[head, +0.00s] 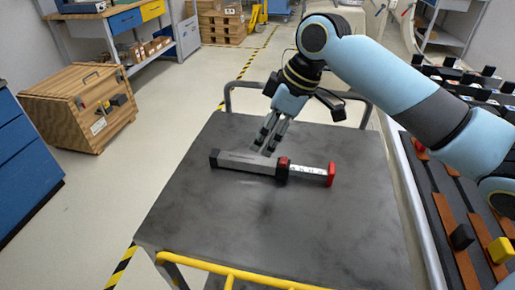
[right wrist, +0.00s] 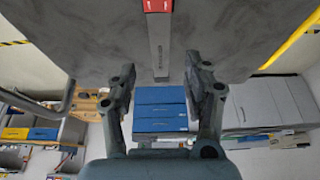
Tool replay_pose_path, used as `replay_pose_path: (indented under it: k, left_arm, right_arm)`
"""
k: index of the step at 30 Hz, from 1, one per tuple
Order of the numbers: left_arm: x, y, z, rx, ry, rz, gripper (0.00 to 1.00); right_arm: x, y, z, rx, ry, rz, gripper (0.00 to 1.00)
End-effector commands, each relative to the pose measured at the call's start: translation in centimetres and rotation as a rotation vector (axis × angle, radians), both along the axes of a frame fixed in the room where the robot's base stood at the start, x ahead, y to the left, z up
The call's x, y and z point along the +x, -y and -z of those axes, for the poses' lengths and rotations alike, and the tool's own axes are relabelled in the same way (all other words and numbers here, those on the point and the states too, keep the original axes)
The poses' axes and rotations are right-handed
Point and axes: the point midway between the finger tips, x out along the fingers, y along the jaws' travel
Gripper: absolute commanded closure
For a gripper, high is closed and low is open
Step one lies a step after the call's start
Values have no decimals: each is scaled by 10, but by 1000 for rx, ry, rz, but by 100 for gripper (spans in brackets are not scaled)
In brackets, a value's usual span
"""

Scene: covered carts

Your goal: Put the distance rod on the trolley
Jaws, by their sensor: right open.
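The distance rod (head: 247,161) lies flat across the dark top of the trolley (head: 185,215). It has a grey body with a black left end, a red and black collar, and a white marked section ending in a red tip at the right. My right gripper (head: 266,146) is over the rod's grey body, pointing down at it. In the right wrist view the open fingers (right wrist: 160,68) stand on either side of the rod's grey bar (right wrist: 159,45), with gaps on both sides. My left gripper is not in view.
The trolley has a yellow rail (head: 240,274) at the front and a grey rail at the back. A rack (head: 440,225) with orange and black parts stands close on the right. A wooden crate (head: 78,105) stands at the left. The front half of the trolley top is clear.

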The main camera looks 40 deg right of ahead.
Motion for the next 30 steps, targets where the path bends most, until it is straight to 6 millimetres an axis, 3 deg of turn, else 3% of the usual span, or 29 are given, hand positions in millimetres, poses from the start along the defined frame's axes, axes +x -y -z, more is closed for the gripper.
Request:
replay_pose_path:
  k: [3, 9, 30]
  left_arm:
    - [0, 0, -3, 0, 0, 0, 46]
    - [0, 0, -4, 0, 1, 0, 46]
    - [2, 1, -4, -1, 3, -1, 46]
  right_arm:
    - [-7, 7, -22, -4, 1, -2, 50]
    - [-13, 11, -40, 0, -1, 1, 50]
    - [-14, 11, -42, 1, -1, 1, 50]
